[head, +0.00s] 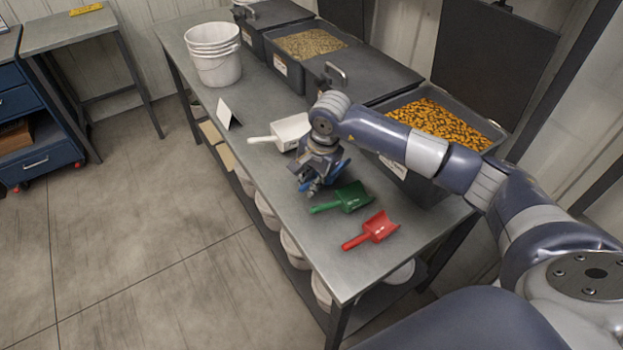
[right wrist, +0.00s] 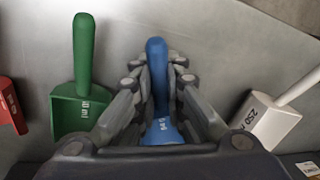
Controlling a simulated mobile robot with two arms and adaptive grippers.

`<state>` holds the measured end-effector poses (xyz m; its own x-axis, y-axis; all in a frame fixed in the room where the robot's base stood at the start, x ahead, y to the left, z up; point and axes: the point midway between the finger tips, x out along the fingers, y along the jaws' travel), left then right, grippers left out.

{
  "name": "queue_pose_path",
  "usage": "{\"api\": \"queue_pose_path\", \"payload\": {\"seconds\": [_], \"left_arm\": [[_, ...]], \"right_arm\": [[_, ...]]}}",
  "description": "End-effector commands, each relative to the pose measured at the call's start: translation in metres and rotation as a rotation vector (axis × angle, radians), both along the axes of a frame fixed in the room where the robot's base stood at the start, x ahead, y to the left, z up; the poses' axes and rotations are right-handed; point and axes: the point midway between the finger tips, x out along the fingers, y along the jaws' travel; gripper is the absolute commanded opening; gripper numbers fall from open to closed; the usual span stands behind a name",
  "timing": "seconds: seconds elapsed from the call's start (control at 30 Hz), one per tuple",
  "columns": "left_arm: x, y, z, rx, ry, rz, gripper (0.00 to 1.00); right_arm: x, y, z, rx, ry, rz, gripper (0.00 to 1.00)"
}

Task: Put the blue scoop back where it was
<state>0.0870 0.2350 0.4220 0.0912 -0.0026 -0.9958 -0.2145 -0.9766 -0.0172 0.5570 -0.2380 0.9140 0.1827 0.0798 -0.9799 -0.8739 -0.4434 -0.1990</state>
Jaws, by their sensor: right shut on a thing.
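The blue scoop (right wrist: 157,80) lies between the fingers of my right gripper (right wrist: 157,72) in the right wrist view, its handle pointing away. My right gripper is shut on it. In the head view the right gripper (head: 311,187) is low over the metal table, and only bits of the blue scoop (head: 333,175) show beside it. The green scoop (head: 348,197) and a white scoop (head: 288,131) lie on either side of it. I cannot tell whether the blue scoop touches the table. My left gripper is not in view.
A red scoop (head: 375,231) lies near the table's (head: 345,267) near end. Black bins, one with orange pellets (head: 440,121), stand along the back edge. A white card (head: 224,114) and stacked white buckets (head: 214,55) stand farther left.

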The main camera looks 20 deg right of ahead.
Motion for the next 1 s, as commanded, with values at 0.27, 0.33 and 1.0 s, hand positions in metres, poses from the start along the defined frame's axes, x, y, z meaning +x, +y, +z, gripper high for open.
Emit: {"api": "queue_pose_path", "payload": {"seconds": [0.27, 0.33, 1.0], "left_arm": [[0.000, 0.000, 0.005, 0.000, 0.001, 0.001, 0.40], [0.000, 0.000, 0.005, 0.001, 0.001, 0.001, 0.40], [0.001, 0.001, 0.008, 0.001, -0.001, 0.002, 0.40]], "right_arm": [[0.002, 0.000, -0.010, 0.001, -0.005, -0.002, 0.00], [0.002, 0.000, -0.010, 0.000, -0.005, -0.003, 0.00], [0.002, 0.000, -0.007, 0.001, -0.004, -0.003, 0.31]]}}
